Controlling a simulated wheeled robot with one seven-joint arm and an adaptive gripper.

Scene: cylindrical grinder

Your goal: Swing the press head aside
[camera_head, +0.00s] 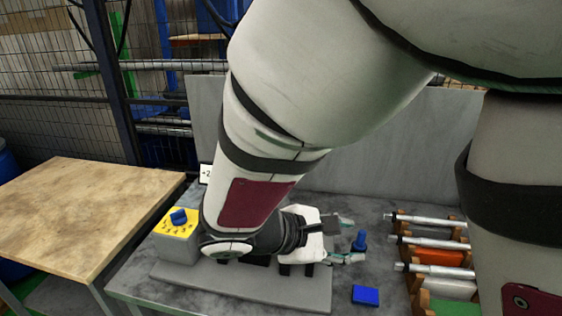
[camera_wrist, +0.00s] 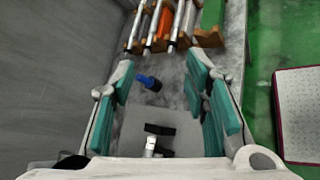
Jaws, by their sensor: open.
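My gripper (camera_head: 347,240) hangs over the grey bench at the right end of a grey base plate (camera_head: 215,283). In the wrist view its teal fingers (camera_wrist: 160,85) are spread wide with nothing between them. Below and between them, black parts with a short silver piece (camera_wrist: 152,147) stand on the plate; they may belong to the press head, but I cannot tell. My arm hides much of the plate's middle in the head view. A blue knobbed piece (camera_head: 360,240) stands beyond the fingertips; it also shows in the wrist view (camera_wrist: 149,82), apart from the fingers.
A yellow-faced box with a blue knob (camera_head: 179,217) stands at the bench's left. A blue block (camera_head: 366,295) lies near the front. A rack (camera_head: 437,257) holds several metal shafts at right. A grey panel (camera_head: 390,140) rises behind. A wooden table (camera_head: 75,210) stands left.

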